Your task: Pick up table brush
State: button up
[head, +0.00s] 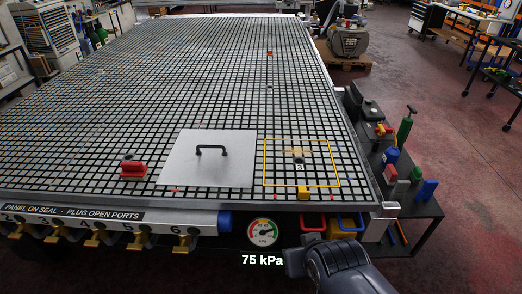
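I cannot tell for sure which item is the table brush. A small red block with a dark upper part (132,168) lies on the grid table (190,75), near its front edge at left. A tan, wood-coloured piece (296,151) lies inside a yellow outline on the grid at right, with a small dark round part by it. Either could be the brush; both are too small to make out. Grey links of my arm show at the bottom centre-right, below the table's front edge. My gripper's fingers do not show.
A pale square panel with a black handle (211,150) lies between the two pieces. A yellow block (304,192) sits at the front edge. A gauge (262,233) and valves line the front. A side shelf (415,210) holds bottles at right. Most of the grid is clear.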

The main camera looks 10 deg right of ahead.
aim_at(132, 171)
jog(key=i+j+z, duration=0.15)
jog(key=j, duration=0.25)
jog(key=i+j+z, duration=0.15)
jog(key=j, duration=0.25)
jog(key=i+j+z, duration=0.1)
jog(key=j, duration=0.35)
jog(key=i+j+z, duration=0.15)
jog(key=j, duration=0.3)
jog(key=i+j+z, duration=0.15)
jog(key=j, duration=0.3)
jog(key=i+j+z, duration=0.15)
jog(key=j, duration=0.35)
